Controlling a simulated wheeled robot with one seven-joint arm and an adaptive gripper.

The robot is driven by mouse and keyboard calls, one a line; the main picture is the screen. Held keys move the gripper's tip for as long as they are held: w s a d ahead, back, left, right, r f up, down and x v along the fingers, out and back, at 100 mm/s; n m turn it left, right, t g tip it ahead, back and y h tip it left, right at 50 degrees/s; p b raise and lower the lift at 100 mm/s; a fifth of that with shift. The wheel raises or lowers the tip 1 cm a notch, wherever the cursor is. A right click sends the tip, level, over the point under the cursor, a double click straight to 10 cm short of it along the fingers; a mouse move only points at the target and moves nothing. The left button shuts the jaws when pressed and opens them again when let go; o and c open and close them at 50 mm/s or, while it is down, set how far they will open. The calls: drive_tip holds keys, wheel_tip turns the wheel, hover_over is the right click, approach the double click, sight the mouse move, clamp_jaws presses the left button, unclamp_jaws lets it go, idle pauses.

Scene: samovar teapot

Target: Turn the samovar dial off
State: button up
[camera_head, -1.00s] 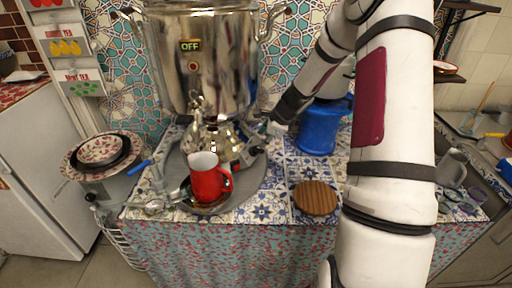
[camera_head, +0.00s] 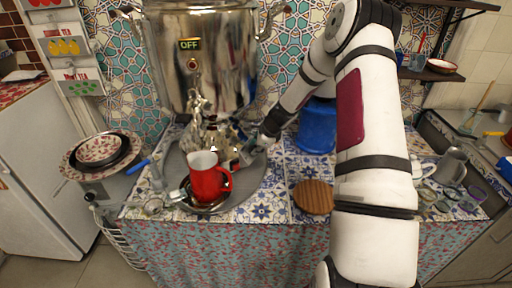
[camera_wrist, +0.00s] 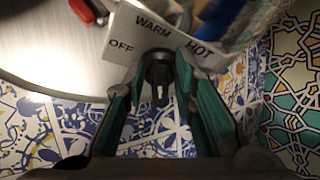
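The steel samovar (camera_head: 222,75) stands at the back of the counter. A small sign on it reads OFF in lit letters. In the wrist view the black dial (camera_wrist: 158,75) sits before a white plate (camera_wrist: 125,28) marked OFF at left, WARM at top and HOT at right. My gripper (camera_wrist: 157,68) has its two green fingers on either side of the dial, with narrow gaps seeming to show; contact is unclear. In the head view my gripper (camera_head: 248,150) is low at the samovar's right, small and partly blended with the fittings there.
A red mug (camera_head: 205,180) stands on the grey tray (camera_head: 256,185) in front of the samovar. A blue container (camera_head: 317,130) is behind my arm. A round wooden coaster (camera_head: 313,197) lies on the tiled counter. Plates (camera_head: 100,150) are stacked at left.

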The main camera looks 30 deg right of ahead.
clamp_jaws()
drive_tip(key=n, duration=0.1)
drive_tip(key=n+t+p, duration=0.1)
drive_tip(key=n, duration=0.1)
drive_tip(key=n+t, duration=0.1)
drive_tip(key=shift+s+a+f+n+h, duration=0.2)
drive_tip(key=shift+s+f+n+h, duration=0.1)
drive_tip(key=shift+s+h, duration=0.1)
drive_tip(key=shift+s+f+n+t+p, duration=0.15)
drive_tip(key=shift+n+t+p, duration=0.4)
drive_tip(key=shift+n, duration=0.65)
drive_tip(key=shift+s+f+n+t, duration=0.15)
drive_tip(key=shift+n+t, duration=0.7)
drive_tip(key=shift+n, duration=0.95)
